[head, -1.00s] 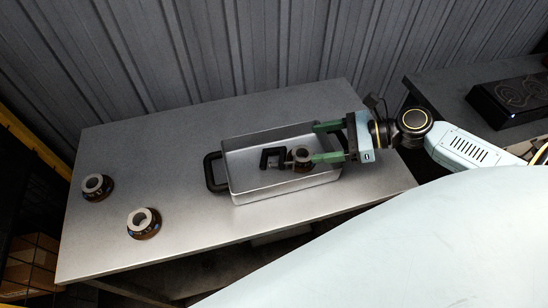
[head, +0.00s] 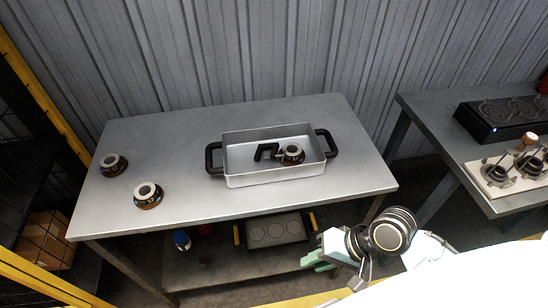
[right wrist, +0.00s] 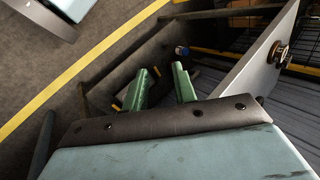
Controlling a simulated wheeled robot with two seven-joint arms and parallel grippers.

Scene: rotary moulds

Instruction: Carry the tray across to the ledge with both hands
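The tray (head: 250,181) is a deep silver pan with a black handle at each end, standing on the grey metal table. It holds a black clamp-shaped piece (head: 265,150) and a dark ring-shaped part with a pale top (head: 292,153). My right gripper (head: 312,261) is below and in front of the table edge, well away from the tray. In the right wrist view its two green fingers (right wrist: 163,78) are apart with nothing between them. My left gripper is in neither view. I cannot tell which surface is the ledge.
Two similar dark ring parts stand on the table's left (head: 113,165) and front left (head: 148,195). A lower shelf holds a black plate with orange handles (head: 275,231) and a blue item (head: 182,240). A right-hand bench (head: 425,110) carries a black coil unit (head: 500,115) and a pale board (head: 510,180).

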